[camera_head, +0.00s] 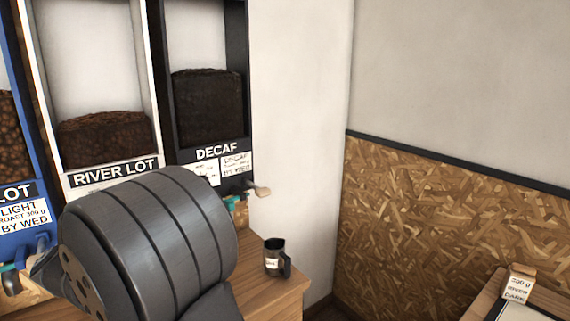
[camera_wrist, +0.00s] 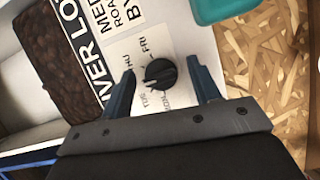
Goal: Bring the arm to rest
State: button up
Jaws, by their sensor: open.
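My gripper (camera_wrist: 163,90) is open in the wrist view, with its two dark fingers apart. Between the fingers in the picture shows a round black dial (camera_wrist: 160,73) on a white panel, with the marks "THU" and "FRI" legible around it. I cannot tell whether the fingers touch the dial or the panel. In the head view my large dark arm link fills the lower left and hides the gripper and the lower front of the bins.
The RIVER LOT bin (camera_head: 107,171) and the DECAF bin (camera_head: 214,153) hold dark beans. A dark mug (camera_head: 273,258) stands on the wooden counter (camera_head: 262,300). A small labelled bag (camera_head: 518,284) stands at the lower right. A teal part (camera_wrist: 222,8) shows near the gripper.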

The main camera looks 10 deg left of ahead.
jog(key=s+d+r+m+g, duration=0.2)
jog(key=s+d+m, duration=0.3)
jog(key=s, duration=0.4)
jog(key=shift+s+r+g, duration=0.2)
jog(key=shift+r+g, duration=0.1)
jog(key=shift+r, duration=0.1)
jog(key=shift+o, duration=0.4)
